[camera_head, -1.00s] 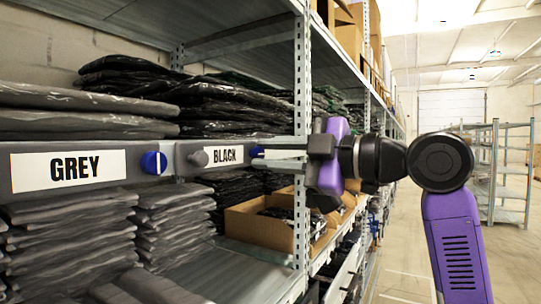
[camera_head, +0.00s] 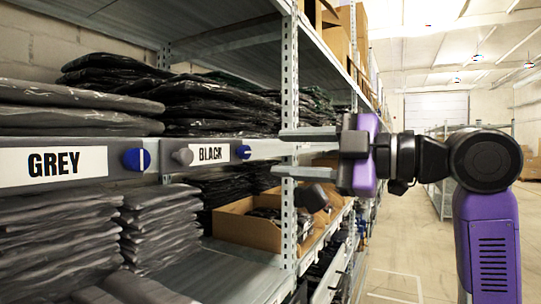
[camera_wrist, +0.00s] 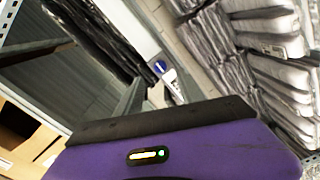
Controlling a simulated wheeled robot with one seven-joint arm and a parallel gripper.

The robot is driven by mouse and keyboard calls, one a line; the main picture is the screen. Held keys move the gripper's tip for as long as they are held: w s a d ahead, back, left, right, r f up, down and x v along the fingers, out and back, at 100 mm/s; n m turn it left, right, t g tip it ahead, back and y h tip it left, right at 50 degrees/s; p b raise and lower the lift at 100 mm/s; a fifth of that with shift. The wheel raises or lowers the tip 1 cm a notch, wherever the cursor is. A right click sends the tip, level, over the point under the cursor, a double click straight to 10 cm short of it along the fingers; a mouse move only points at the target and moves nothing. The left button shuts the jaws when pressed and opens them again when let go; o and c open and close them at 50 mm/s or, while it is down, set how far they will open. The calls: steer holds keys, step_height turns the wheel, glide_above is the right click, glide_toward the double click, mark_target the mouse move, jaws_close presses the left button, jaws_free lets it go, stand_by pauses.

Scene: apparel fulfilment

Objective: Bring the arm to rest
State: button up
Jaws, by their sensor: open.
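My purple and black arm stands at the right in the head view. My gripper (camera_head: 306,153) points left toward the shelf rack, its two grey fingers apart with nothing between them. It is in front of the rack's upright post (camera_head: 289,120), right of the BLACK label (camera_head: 210,153). I cannot tell whether the fingers touch the post. The wrist view shows the purple gripper body (camera_wrist: 180,150) along the bottom, with the shelf beyond it.
The shelf beam (camera_head: 120,165) carries a GREY label (camera_head: 55,165) and blue knobs. Stacks of bagged dark garments (camera_head: 190,100) fill the shelves. An open cardboard box (camera_head: 245,228) sits on the lower shelf. The aisle floor (camera_head: 395,280) at right looks clear.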

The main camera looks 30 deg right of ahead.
steer(key=shift+s+d, duration=0.35)
steer(key=shift+s, duration=0.2)
steer(key=d+r+m+t+h, duration=0.35)
steer(key=d+m+t, duration=0.4)
steer(key=m, duration=0.25)
step_height(320, 180, down, 22)
steer(key=s+d+m+t+h+p, duration=0.1)
steer(key=s+d+m+h+p, duration=0.15)
steer(key=m+h, duration=1)
steer(key=s+a+f+m+g, duration=0.1)
steer(key=s+a+f, duration=0.2)
steer(key=s+f, duration=0.35)
steer(key=s+a+f+m+g, duration=0.1)
steer(key=s+a+f, duration=0.2)
steer(key=s+f, duration=0.35)
steer(key=s+a+f+n+g+y+p, duration=0.1)
steer(key=s+a+f+n+g+y, duration=0.1)
steer(key=s+f, duration=0.5)
steer(key=s+a+f+n+g+y+p, duration=0.2)
steer(key=s+a+f, duration=0.5)
steer(key=s, duration=0.7)
steer(key=shift+g+y, duration=0.7)
steer(key=shift+g, duration=0.45)
